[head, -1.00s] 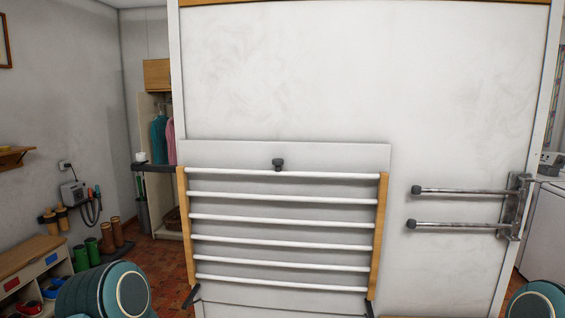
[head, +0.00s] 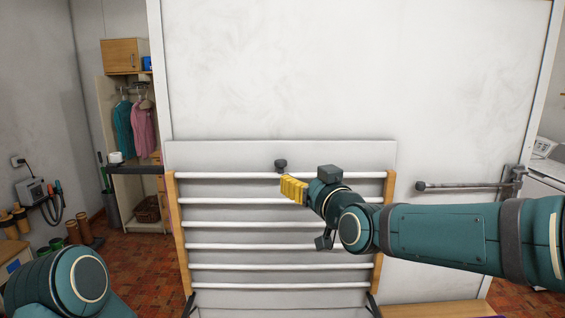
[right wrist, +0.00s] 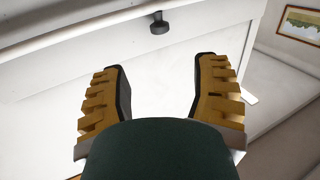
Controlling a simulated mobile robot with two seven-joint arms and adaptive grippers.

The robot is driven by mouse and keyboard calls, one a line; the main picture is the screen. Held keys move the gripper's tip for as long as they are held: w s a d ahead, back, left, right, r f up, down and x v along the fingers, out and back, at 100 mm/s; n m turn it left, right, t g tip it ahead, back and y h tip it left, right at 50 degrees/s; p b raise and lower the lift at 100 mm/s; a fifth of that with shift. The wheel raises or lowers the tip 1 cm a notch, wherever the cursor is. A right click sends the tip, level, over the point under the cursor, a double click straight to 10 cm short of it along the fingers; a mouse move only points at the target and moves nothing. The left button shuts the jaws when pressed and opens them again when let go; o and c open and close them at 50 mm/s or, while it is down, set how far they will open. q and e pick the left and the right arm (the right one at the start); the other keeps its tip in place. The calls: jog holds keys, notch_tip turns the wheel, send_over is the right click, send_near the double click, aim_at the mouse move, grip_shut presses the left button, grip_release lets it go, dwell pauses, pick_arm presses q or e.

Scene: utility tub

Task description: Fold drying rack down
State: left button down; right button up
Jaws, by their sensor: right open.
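The drying rack (head: 250,246) has white bars between two wooden side rails and stands upright, flat against a pale backing panel on the white wall. A dark knob (head: 280,165) sits at the panel's top centre, just above the top bar. My right gripper (head: 291,189) is in front of the rack's upper bars, just below the knob in the head view. Its yellow fingers (right wrist: 161,88) are spread and empty in the right wrist view, with the knob (right wrist: 159,24) beyond them. My left gripper is out of view; only part of my left arm shows.
A dark ledge (head: 135,170) juts out at the left of the rack. An open wardrobe with hanging clothes (head: 134,128) stands farther back at the left.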

aim_at(283, 164)
jog(key=p+x, duration=0.2)
jog(key=x, duration=1)
jog(key=shift+w+a, duration=0.1)
jog(key=shift+w, duration=0.1)
jog(key=shift+c, duration=0.3)
grip_shut()
